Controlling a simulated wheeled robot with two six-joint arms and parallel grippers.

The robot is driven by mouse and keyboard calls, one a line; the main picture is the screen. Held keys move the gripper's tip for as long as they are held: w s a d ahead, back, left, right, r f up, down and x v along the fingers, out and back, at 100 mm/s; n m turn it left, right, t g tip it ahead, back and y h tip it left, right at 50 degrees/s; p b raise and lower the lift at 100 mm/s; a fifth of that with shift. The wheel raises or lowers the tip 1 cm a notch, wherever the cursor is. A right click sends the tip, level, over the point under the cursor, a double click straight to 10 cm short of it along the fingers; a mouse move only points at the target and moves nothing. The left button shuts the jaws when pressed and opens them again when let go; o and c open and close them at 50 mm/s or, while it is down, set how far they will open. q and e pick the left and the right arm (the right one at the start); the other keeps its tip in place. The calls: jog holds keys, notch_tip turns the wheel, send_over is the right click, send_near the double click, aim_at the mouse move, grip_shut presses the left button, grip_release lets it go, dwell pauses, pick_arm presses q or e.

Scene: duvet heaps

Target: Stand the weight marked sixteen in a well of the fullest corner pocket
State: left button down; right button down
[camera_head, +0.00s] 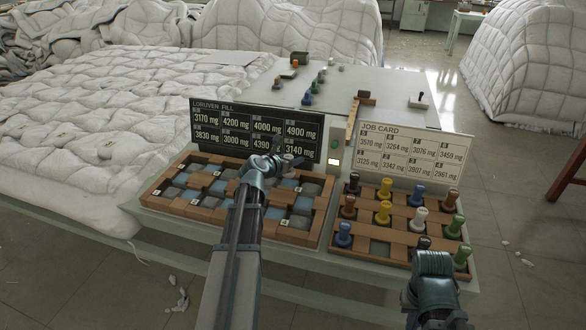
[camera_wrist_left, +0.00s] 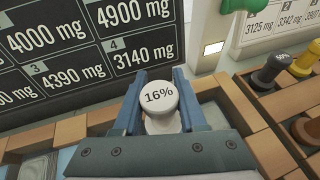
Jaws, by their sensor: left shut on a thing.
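My left gripper (camera_head: 287,161) is shut on a white weight (camera_wrist_left: 159,97) with "16%" on its round top, and holds it over the back right part of the quilted tray, in front of the dark board. The tray (camera_head: 163,206) has a brown wooden frame around grey and blue pockets, with small number tags.
A wooden rack (camera_head: 343,246) to the right holds several coloured weights. A cream job card (camera_head: 408,150) stands behind it. A wooden divider (camera_head: 353,118) and loose small weights (camera_head: 307,98) are on the table behind. White duvet heaps (camera_head: 90,120) lie left and behind.

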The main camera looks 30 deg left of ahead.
pick_arm(q)
jog(key=shift+f+b, duration=1.75)
jog(key=shift+f, duration=0.2)
jog(key=shift+c, duration=2.3)
grip_release()
jog(key=shift+r, duration=0.1)
jog(key=shift+r, duration=0.1)
jog(key=p+v, duration=0.4)
jog(key=v, duration=0.8)
jog(key=shift+r+p, duration=0.1)
jog(key=shift+p, duration=0.2)
